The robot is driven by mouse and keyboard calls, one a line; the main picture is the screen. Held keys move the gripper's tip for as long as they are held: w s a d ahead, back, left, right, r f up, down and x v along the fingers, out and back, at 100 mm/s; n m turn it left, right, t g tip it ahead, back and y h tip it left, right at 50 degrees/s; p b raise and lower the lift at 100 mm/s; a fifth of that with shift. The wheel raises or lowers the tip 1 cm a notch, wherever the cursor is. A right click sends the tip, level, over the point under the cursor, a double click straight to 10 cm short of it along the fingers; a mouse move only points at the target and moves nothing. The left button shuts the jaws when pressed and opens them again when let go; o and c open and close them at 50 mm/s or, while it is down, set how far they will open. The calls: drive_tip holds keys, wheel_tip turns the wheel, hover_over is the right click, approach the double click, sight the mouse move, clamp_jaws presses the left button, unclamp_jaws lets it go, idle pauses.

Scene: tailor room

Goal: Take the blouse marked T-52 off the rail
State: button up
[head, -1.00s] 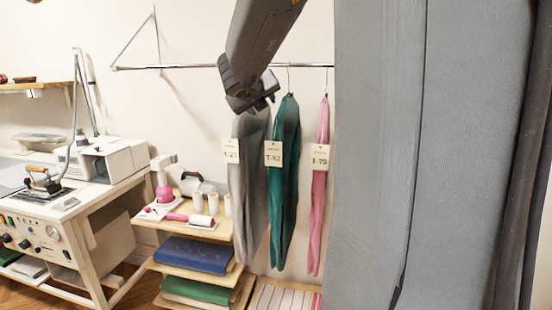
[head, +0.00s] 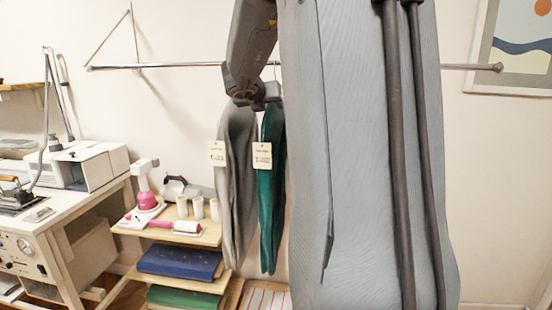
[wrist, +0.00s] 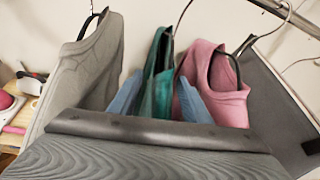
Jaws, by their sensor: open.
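The green blouse (head: 270,190) hangs from the rail (head: 170,66) in the head view. Its tag (head: 262,155) is blurred but seems to read T-52. My gripper (head: 260,97) is open at the top of this blouse, below the rail. In the wrist view, two blue pieces that look like my fingers (wrist: 158,78) stand on either side of the green cloth (wrist: 156,88), with a gap between them. A grey garment (head: 236,185) hangs close on the left. A pink garment (wrist: 215,82) shows on the right in the wrist view.
A large grey ribbed cover (head: 350,170) hides the rail's middle and the pink garment in the head view. Grey ribbed material (wrist: 140,155) blocks the lower wrist view. A shelf (head: 185,235) and sewing bench (head: 60,210) stand left.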

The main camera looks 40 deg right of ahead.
drive_tip(key=shift+d+f, duration=0.1)
drive_tip(key=shift+d, duration=0.15)
clamp_jaws()
idle(0.3)
